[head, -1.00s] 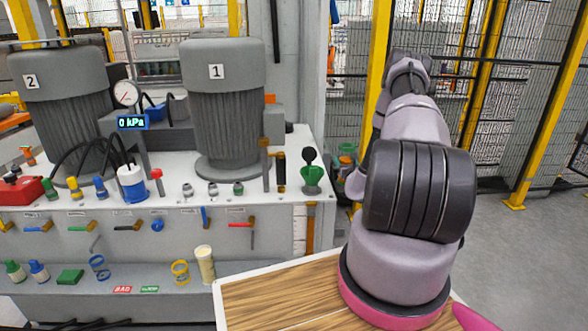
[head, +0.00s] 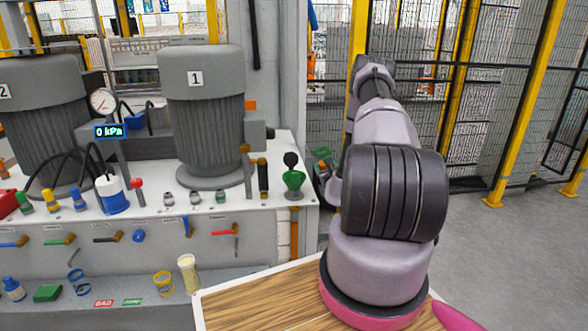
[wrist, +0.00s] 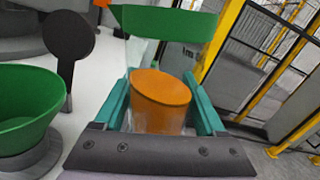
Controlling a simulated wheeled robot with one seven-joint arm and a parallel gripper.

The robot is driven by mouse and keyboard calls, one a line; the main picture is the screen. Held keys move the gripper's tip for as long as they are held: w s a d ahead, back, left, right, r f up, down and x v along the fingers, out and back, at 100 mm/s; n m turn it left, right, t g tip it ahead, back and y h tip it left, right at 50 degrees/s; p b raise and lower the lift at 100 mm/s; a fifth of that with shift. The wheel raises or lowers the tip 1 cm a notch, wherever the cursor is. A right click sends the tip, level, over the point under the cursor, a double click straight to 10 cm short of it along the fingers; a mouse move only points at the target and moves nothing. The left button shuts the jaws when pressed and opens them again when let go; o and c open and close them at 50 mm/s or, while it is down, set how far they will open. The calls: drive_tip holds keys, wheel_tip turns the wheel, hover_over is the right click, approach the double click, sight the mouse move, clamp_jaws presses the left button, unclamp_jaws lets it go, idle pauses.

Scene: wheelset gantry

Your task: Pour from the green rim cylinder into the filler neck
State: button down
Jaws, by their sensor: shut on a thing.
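The clear cylinder has a green rim (wrist: 165,22) and orange liquid (wrist: 160,92) inside. My gripper (wrist: 160,108) is shut on it, with a teal finger on each side. No liquid is seen leaving the cylinder.
A black-and-orange handle (head: 262,176) stands left of the funnel. Motor 1 (head: 203,120) and a gauge (head: 102,101) reading 0 kPa stand further left. A wooden-topped table (head: 260,303) is in front. Yellow-posted mesh fencing (head: 455,110) runs behind on the right.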

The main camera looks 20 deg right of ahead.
sight(322, 150)
drive_tip(key=shift+w+a+r+n+t, duration=0.15)
drive_tip(key=shift+a+r+n, duration=0.3)
drive_tip(key=shift+n, duration=0.4)
drive_tip(key=shift+s+a+r+n+t, duration=0.1)
drive_tip(key=shift+a+r+n, duration=0.2)
drive_tip(key=shift+r+n, duration=0.45)
drive_tip(key=shift+w+a+r+n+t, duration=0.15)
drive_tip(key=shift+a+r+n, duration=0.2)
drive_tip(key=shift+n, duration=0.65)
drive_tip(key=shift+r+n, duration=0.35)
drive_tip(key=shift+n, duration=0.25)
drive_tip(key=shift+d+r+n+t+y+p, duration=0.1)
drive_tip(key=shift+r+n+t+y+p, duration=0.3)
drive_tip(key=shift+r+n, duration=0.6)
drive_tip(key=shift+r+n+p, duration=0.25)
drive_tip(key=shift+r+n, duration=0.15)
drive_tip(key=shift+n, duration=0.4)
drive_tip(key=shift+r+n+p, duration=0.25)
drive_tip(key=shift+r+n, duration=0.1)
drive_tip(key=shift+n, duration=0.45)
idle(2.0)
